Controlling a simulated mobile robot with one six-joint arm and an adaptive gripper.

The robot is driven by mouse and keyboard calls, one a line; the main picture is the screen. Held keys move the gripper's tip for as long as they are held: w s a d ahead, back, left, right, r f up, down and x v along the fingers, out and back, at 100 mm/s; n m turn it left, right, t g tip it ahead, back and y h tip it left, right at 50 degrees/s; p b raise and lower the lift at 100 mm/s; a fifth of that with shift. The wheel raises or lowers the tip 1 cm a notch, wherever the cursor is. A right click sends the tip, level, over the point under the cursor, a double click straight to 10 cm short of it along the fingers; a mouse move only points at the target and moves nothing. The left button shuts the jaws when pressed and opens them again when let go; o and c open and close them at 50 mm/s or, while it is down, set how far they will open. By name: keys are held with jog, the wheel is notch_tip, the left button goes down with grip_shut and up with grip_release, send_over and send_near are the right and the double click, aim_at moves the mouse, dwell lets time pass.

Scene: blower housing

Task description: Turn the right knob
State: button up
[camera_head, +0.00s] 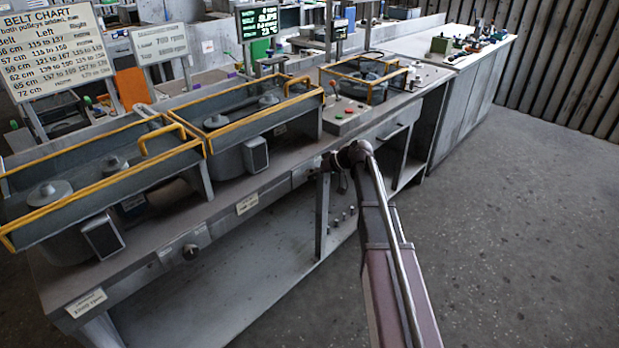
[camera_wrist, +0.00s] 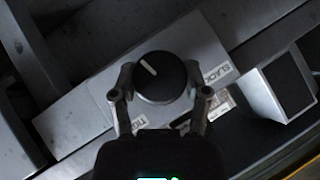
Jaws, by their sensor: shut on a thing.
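The right knob (camera_wrist: 160,78) is a round black dial with a white pointer line, seen in the wrist view on a grey plate. Its pointer is toward the upper left of the picture. A "SLACK" label (camera_wrist: 217,74) lies to its right and a partly hidden label starting "TIG" (camera_wrist: 139,124) below it. My gripper (camera_wrist: 160,88) is shut on this knob, one finger on each side. In the head view my gripper (camera_head: 332,162) is at the bench's front face and hides the knob. The other, left knob (camera_head: 190,251) shows further left.
Several yellow-railed grey housings (camera_head: 170,140) stand on the bench. A panel with red and green buttons (camera_head: 345,112) is right of the middle. A belt chart sign (camera_head: 62,50) and a dark display screen (camera_head: 262,22) stand behind. The floor (camera_head: 520,220) at right is clear.

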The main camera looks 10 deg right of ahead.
jog(key=shift+s+f+m+g+y+b, duration=0.1)
jog(key=shift+s+m+g+y+b, duration=0.15)
jog(key=shift+y, duration=0.25)
jog(key=o, duration=1.2)
jog(key=shift+c, duration=0.2)
jog(key=shift+w, duration=0.15)
